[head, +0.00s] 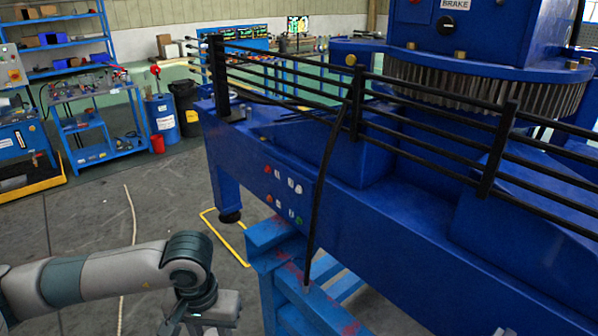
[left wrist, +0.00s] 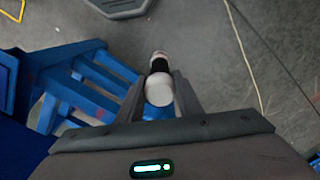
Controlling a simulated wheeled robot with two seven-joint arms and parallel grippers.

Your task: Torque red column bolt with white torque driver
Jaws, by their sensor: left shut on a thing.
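The white torque driver (left wrist: 158,90) has a white rounded end and a black band. It sits between the fingers of my left gripper (left wrist: 160,82), which is shut on it, over the floor beside the blue stand. In the head view my left arm comes in at the lower left, and I cannot make out the fingers or the driver. Small coloured round fittings show on the side of the blue crane base; a red one (head: 267,169) is at the upper left of the group. I cannot tell which is the red column bolt. My right gripper is out of view.
The blue crane base (head: 360,215) with black railings (head: 355,105) fills the right. A blue stand (head: 275,245) is below it; its frame also shows in the left wrist view (left wrist: 60,75). Workbench carts and bins stand at the back left. Floor between is clear.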

